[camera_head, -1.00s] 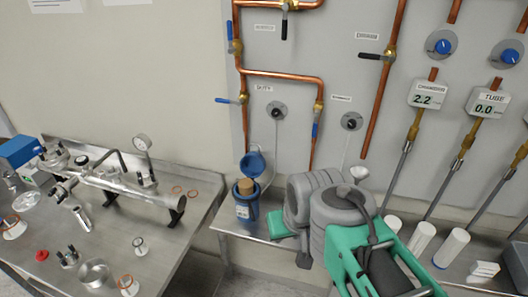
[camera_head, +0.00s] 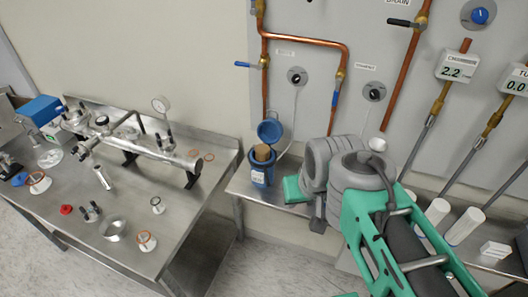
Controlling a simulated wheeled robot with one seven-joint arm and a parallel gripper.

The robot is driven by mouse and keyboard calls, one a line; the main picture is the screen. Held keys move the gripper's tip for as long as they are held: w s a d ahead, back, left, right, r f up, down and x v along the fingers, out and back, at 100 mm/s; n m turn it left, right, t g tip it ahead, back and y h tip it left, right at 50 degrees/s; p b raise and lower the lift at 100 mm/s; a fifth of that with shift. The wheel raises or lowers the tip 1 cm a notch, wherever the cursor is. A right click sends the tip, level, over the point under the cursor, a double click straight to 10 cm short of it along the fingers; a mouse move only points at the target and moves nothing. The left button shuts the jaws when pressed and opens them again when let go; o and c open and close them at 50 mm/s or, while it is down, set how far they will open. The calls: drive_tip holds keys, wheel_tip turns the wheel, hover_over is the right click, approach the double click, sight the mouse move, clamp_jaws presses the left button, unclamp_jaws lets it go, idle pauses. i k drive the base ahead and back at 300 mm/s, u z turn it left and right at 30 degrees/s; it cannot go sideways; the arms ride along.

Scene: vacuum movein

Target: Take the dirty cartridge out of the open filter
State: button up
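The open filter is a blue housing (camera_head: 261,174) on the narrow steel shelf below the pipes, left of my arm. Its round blue lid (camera_head: 270,131) is tipped up behind it. A tan-brown cartridge (camera_head: 262,152) stands in the housing with its top showing above the rim. The lower part of the cartridge is hidden inside. My grey and green arm is folded at the right, apart from the filter. I cannot make out any gripper fingers.
White cylinders (camera_head: 464,226) and a small white block (camera_head: 496,251) stand on the shelf at right. The left steel bench (camera_head: 150,228) holds a metal vacuum tube (camera_head: 150,149), a gauge (camera_head: 160,104) and loose fittings. Copper pipes (camera_head: 305,41) run on the wall. Open floor shows between bench and shelf.

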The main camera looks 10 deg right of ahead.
sight(262, 151)
drive_tip(key=k, duration=1.05)
drive_tip(key=u, duration=0.9)
drive_tip(key=i, duration=1.3)
drive_tip(key=z, duration=0.15)
